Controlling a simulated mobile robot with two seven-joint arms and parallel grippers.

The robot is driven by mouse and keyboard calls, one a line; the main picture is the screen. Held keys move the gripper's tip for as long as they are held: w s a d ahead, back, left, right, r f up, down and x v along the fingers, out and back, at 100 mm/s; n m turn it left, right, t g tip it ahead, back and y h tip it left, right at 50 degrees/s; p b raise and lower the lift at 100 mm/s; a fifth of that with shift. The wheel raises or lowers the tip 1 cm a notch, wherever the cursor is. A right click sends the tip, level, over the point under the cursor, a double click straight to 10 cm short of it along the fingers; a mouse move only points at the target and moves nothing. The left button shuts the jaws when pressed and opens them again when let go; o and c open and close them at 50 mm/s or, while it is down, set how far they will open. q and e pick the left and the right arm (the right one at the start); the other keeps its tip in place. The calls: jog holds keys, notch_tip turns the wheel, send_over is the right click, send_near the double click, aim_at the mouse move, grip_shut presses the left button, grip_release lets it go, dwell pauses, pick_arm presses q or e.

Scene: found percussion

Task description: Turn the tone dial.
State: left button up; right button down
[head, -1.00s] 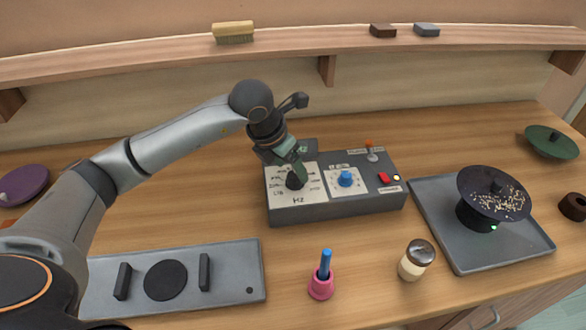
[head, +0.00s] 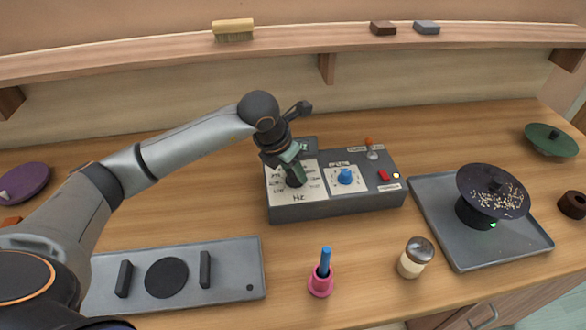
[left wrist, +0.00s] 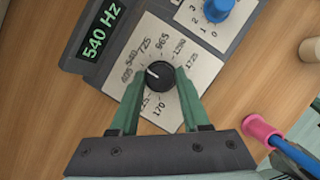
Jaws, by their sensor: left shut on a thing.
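The tone dial (head: 295,181) is a black knob on a white "Hz" plate at the left of the grey control box (head: 340,207). In the left wrist view the dial (left wrist: 160,76) has a white pointer line toward the upper left, near the 540 mark. The display (left wrist: 102,30) beside it reads 540 Hz. My left gripper (head: 293,174) comes down from above, its green fingers shut on the dial, one on each side. The fingers hide part of the knob in the head view. My right gripper is not in view.
A pink holder (head: 321,284) and a shaker (head: 414,258) stand in front.

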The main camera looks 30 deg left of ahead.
pick_arm(q)
grip_shut()
jog(key=shift+a+f+m+h+b, duration=0.1)
jog(key=shift+m+h+b, duration=0.4)
jog(key=shift+m+b, duration=0.75)
jog(key=shift+w+m+g+h+b, duration=0.1)
jog(key=shift+m+g+h+b, duration=0.5)
jog(key=shift+m, duration=1.05)
jog(key=o, duration=0.8)
grip_release()
